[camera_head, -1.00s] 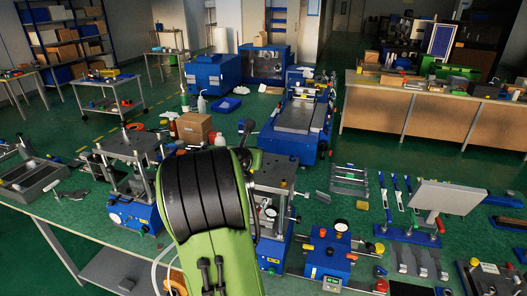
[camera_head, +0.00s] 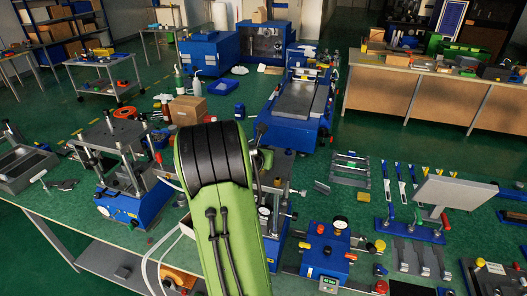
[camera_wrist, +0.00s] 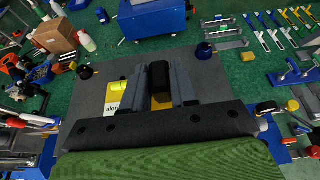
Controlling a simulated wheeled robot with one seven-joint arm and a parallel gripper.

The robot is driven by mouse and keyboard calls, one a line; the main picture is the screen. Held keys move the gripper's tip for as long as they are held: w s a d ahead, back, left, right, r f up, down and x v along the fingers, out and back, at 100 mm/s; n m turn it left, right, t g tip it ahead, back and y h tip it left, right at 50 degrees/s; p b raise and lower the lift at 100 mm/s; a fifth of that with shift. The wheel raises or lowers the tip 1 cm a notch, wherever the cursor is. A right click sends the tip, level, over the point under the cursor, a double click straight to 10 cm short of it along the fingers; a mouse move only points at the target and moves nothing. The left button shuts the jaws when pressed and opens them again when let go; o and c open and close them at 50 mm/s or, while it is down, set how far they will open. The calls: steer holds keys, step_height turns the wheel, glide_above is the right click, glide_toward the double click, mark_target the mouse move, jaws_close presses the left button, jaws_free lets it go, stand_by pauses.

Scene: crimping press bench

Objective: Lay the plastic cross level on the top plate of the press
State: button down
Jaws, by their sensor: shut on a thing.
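The cross level (camera_wrist: 119,97) shows in the wrist view as a yellow and white body with a greenish vial and a black upright grip (camera_wrist: 159,76). My gripper (camera_wrist: 158,82) is shut on that grip, one finger on each side. The level is over the grey top plate (camera_wrist: 217,79) of the press; I cannot tell whether it touches. Part of the level is hidden by my fingers and palm. In the head view the press (camera_head: 278,212) stands mostly behind my arm, which hides my gripper and the level.
Dark knobs (camera_wrist: 204,50) stand up around the plate. A second press (camera_head: 128,180) stands to the left. A cardboard box (camera_head: 187,109) and bottles stand behind. A blue gauge unit (camera_head: 328,252), hand tools and a tilted grey panel (camera_head: 455,192) occupy the bench to the right.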

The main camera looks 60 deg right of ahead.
steer(key=shift+a, duration=0.15)
steer(key=c, duration=0.9)
jaws_free()
steer(key=shift+f, duration=0.1)
